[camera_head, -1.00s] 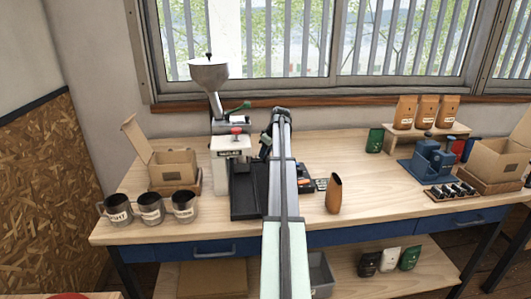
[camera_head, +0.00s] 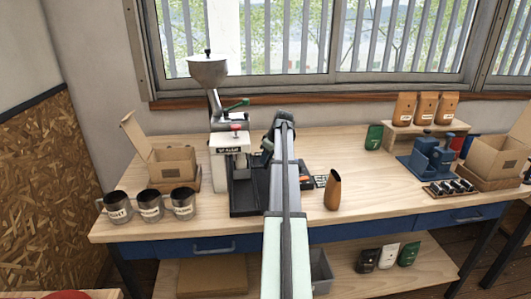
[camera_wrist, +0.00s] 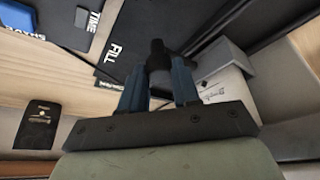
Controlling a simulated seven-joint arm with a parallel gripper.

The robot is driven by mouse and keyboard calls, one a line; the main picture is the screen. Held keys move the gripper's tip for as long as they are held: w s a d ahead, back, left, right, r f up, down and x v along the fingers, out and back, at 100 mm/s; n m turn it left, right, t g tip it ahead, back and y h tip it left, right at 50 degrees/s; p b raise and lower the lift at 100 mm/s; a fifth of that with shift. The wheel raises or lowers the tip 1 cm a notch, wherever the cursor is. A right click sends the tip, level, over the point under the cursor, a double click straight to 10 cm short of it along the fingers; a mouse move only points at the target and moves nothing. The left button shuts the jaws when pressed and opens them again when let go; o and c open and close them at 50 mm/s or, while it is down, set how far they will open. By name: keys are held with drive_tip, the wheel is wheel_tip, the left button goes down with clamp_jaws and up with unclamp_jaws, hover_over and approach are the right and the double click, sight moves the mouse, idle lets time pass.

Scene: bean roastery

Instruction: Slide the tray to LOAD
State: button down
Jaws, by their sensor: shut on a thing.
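The filling machine (camera_head: 232,145) is white with a metal hopper and stands on a black base (camera_head: 245,205) on the bench. My gripper (camera_head: 267,158) is low, just right of the machine's column, and my arm hides part of it. In the wrist view my gripper (camera_wrist: 158,82) has its blue fingers shut on an upright black knob (camera_wrist: 157,50). The knob stands over a black board (camera_wrist: 125,38) lettered FILL. The tray's body under the knob is mostly hidden, and I cannot read a LOAD mark in either view.
Several mugs (camera_head: 150,205) and an open carton (camera_head: 170,165) stand left of the machine. Farther right are a blue press (camera_head: 432,160) and another carton (camera_head: 498,155).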

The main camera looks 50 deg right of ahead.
drive_tip(key=s+a, duration=1.3)
drive_tip(key=shift+a, duration=0.1)
drive_tip(key=shift+s+a, duration=0.1)
drive_tip(key=shift+s, duration=0.05)
drive_tip(key=c, duration=1.1)
unclamp_jaws()
drive_tip(key=shift+o, duration=1.4)
drive_tip(key=v, duration=1.3)
drive_tip(key=shift+r, duration=0.35)
